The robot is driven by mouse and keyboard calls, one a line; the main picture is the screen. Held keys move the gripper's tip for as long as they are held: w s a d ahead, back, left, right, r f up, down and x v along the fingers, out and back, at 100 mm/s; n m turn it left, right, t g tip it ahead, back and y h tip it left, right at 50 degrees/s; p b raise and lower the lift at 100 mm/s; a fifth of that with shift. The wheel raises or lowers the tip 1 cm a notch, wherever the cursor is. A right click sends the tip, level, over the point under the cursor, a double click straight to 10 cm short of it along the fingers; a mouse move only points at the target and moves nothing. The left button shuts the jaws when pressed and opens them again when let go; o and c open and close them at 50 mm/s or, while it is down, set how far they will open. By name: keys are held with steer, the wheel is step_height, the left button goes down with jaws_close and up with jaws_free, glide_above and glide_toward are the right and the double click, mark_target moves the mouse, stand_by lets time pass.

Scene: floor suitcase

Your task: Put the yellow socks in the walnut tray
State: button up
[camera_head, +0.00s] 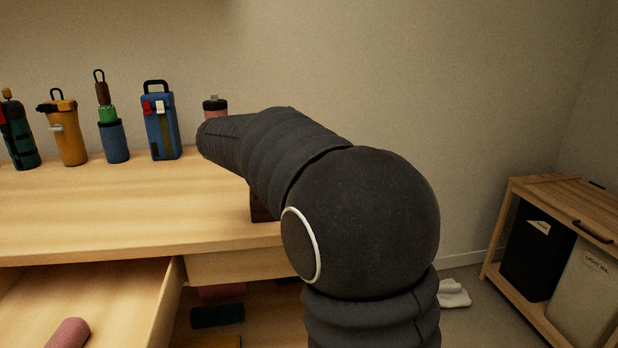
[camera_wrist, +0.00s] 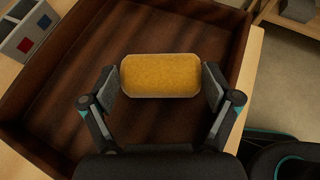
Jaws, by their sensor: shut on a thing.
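The yellow socks (camera_wrist: 160,75) are a rolled, rounded bundle in the wrist view. My gripper (camera_wrist: 161,80) is shut on them, with one finger against each end. The walnut tray (camera_wrist: 225,28) is dark brown with raised walls and lies under my gripper and the socks. I cannot tell whether the socks touch the tray floor. In the head view my arm hides my gripper, the socks and nearly all of the tray; a small dark brown part of the tray (camera_head: 262,207) shows beside my arm at the table edge.
Several bottles and carriers, among them a blue one (camera_head: 161,125), stand along the back of the wooden table (camera_head: 90,210). An open drawer (camera_head: 120,290) holds a pink roll (camera_head: 68,333). A wooden hamper stand (camera_head: 545,190) is at the right. White socks (camera_head: 453,293) lie on the floor.

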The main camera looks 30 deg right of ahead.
steer(key=shift+f, duration=0.7)
steer(key=o, duration=0.9)
steer(key=shift+f, duration=0.15)
steer(key=shift+a+r, duration=0.15)
steer(key=shift+r, duration=0.1)
steer(key=p+v, duration=0.1)
steer(key=v, duration=1)
steer(key=shift+a+r, duration=0.1)
steer(key=shift+a, duration=0.25)
steer(key=shift+s, duration=0.1)
